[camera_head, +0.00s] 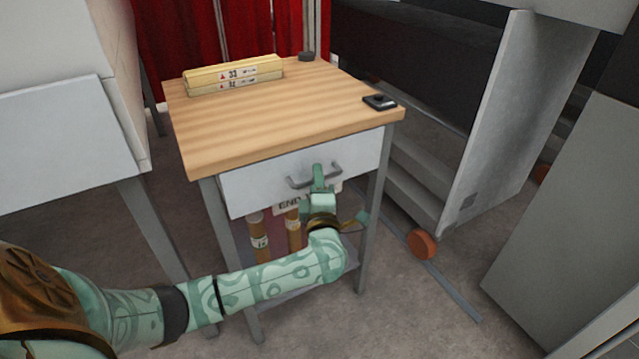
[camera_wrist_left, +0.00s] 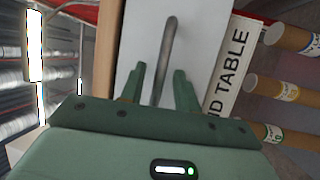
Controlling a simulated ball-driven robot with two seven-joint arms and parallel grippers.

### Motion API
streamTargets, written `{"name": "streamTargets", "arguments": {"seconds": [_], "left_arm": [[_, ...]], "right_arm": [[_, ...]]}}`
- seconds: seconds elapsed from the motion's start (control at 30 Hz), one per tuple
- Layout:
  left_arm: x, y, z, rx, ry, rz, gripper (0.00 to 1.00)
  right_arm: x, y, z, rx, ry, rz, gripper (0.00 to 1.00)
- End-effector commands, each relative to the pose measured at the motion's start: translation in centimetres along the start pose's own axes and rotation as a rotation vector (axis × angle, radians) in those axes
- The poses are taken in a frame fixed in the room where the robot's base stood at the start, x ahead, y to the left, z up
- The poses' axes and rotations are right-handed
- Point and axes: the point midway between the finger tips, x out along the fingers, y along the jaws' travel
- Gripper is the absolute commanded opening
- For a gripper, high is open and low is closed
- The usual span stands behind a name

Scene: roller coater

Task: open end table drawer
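A grey bar handle (camera_head: 298,183) is on the drawer front. My left gripper (camera_head: 320,172) is at the handle. In the left wrist view the handle (camera_wrist_left: 170,45) runs between the two green fingertips of my left gripper (camera_wrist_left: 160,72), with a gap on each side, so the gripper is open around it. The "END TABLE" label (camera_wrist_left: 230,68) is beside the fingers. My right gripper is not in view.
Yellow boxes (camera_head: 234,75), a small black device (camera_head: 380,102) and a dark round object (camera_head: 306,57) are on the tabletop. Cardboard tubes (camera_head: 293,230) stand on the lower shelf. Grey machinery (camera_head: 490,130) is close on the right, a white cabinet (camera_head: 65,135) on the left.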

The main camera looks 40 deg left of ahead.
Motion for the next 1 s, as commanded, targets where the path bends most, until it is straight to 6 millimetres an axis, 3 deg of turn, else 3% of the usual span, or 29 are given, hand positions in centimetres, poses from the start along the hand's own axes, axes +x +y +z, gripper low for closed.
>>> {"name": "streamTargets", "arguments": {"seconds": [0.27,0.37,0.4,0.77,1.0], "left_arm": [[0.2,0.1,0.0,0.000,0.000,0.001,0.32],[0.2,0.1,0.0,0.000,0.000,0.000,0.04],[0.2,0.1,0.0,0.000,0.000,0.000,0.00],[-0.8,0.3,0.4,-0.003,-0.001,-0.003,0.00],[-4.5,1.4,1.9,-0.005,-0.002,-0.004,0.00]], "right_arm": [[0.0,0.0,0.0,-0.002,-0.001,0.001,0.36],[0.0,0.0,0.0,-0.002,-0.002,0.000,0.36],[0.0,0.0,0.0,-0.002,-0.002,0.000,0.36],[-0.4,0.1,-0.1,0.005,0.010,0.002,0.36],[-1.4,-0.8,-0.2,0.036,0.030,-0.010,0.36]]}}
